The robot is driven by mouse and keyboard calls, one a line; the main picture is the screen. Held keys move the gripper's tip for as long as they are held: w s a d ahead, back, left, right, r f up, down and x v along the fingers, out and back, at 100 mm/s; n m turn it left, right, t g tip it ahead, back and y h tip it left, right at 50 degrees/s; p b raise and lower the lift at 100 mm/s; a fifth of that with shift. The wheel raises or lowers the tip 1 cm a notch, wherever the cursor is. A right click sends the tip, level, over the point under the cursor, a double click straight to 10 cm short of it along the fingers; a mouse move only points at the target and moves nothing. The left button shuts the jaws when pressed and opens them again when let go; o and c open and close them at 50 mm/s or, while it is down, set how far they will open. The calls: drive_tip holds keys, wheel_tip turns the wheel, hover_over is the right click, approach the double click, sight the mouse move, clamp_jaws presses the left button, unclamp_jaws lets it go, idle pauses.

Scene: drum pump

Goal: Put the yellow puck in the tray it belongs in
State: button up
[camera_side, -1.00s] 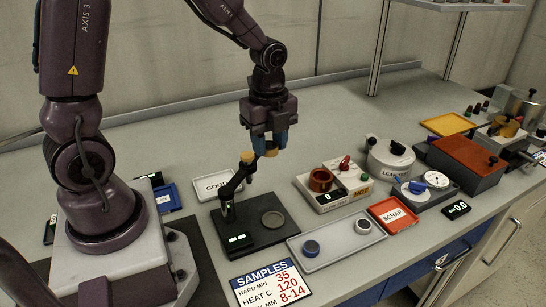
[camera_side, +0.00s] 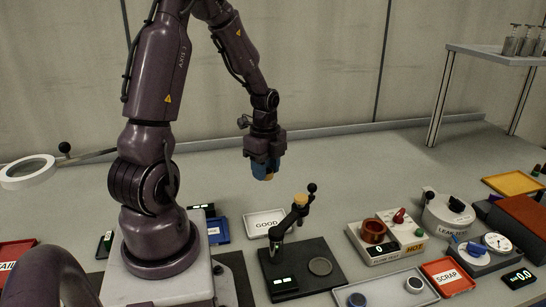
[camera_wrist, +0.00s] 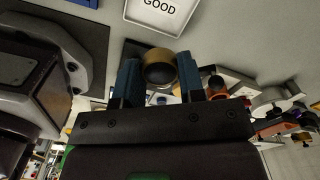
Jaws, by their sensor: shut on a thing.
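My gripper (camera_side: 265,172) is shut on the yellow puck (camera_wrist: 160,66). The puck shows between the two blue fingers in the wrist view, dull yellow with a dark round face. In the side view it is mostly hidden by the fingers, and I hold it well above the bench. The white GOOD tray (camera_side: 250,226) lies below my gripper in the side view and looks empty. It also shows ahead of the puck in the wrist view (camera_wrist: 150,25). A red SCRAP tray (camera_side: 431,268) is at the right, and a red FAIL tray (camera_side: 18,248) at the far left.
A black test stand (camera_side: 300,262) with an upright lever arm stands right of the GOOD tray. A long grey tray (camera_side: 385,290) holds two pucks. A small blue tray (camera_side: 217,238) is left of GOOD.

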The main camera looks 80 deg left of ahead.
hover_over(266, 224)
wheel_tip(266, 224, down, 12)
drive_tip(key=shift+w+r, duration=0.1)
drive_tip(key=shift+r, duration=0.1)
drive_tip(key=shift+f, duration=0.2)
idle(0.9)
drive_tip(key=shift+f, duration=0.35)
drive_tip(key=shift+f, duration=1.15)
idle(1.4)
drive_tip(key=o, duration=1.4)
drive_tip(key=shift+c, duration=0.2)
drive_tip(key=shift+r, duration=0.1)
wheel_tip(266, 224, up, 8)
idle(0.5)
